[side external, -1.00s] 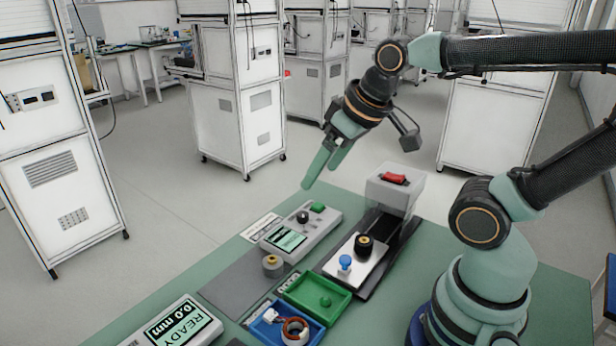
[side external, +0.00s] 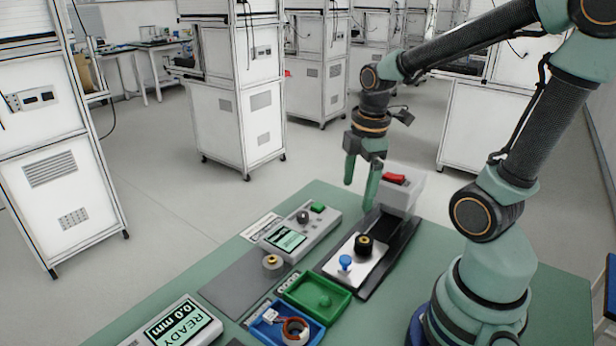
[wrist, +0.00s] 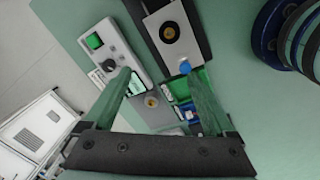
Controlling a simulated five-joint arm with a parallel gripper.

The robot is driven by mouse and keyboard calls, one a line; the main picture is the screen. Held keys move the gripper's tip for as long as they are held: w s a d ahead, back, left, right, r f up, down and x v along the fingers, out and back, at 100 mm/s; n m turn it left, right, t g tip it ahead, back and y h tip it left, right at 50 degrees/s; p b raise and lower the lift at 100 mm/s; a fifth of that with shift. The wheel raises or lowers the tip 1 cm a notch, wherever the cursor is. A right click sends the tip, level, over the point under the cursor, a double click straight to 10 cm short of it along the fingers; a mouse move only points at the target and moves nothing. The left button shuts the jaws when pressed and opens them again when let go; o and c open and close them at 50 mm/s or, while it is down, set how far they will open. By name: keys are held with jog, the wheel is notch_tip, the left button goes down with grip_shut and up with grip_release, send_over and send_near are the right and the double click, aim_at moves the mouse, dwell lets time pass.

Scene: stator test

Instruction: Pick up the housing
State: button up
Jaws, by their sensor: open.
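A short grey cylinder with a gold centre, which looks like the housing (side external: 272,264), stands upright on the dark grey mat (side external: 236,288). It also shows in the wrist view (wrist: 152,102), between my fingers and below their tips in the picture. A black cylinder with a gold centre (side external: 364,246) sits on the fixture's white plate. My gripper (side external: 360,192) points down, open and empty, in the air near the red-topped block. In the wrist view my open gripper (wrist: 156,74) has its fingertips apart with nothing held between them.
A blue-knobbed pin (side external: 345,263) stands on the white plate. The red-topped block (side external: 396,184) rises behind it. A green tray (side external: 340,309) and a blue tray (side external: 262,336) with a copper-wound ring (side external: 295,331) lie in front. A control box (side external: 322,227) and READY display (side external: 178,327) flank the mat.

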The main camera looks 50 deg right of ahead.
aim_at(364, 240)
jog(key=shift+s+d+f+n+g, duration=0.25)
jog(key=shift+d+f+n, duration=0.25)
jog(key=shift+f, duration=1.9)
jog(key=shift+s+d+f+n+g, duration=0.15)
jog(key=shift+s+d+f+n, duration=0.35)
jog(key=shift+f, duration=1.85)
jog(key=shift+s+d+f+n+g, duration=0.2)
jog(key=shift+f+n, duration=0.5)
jog(key=shift+f, duration=1.7)
jog(key=shift+w, duration=0.15)
grip_shut()
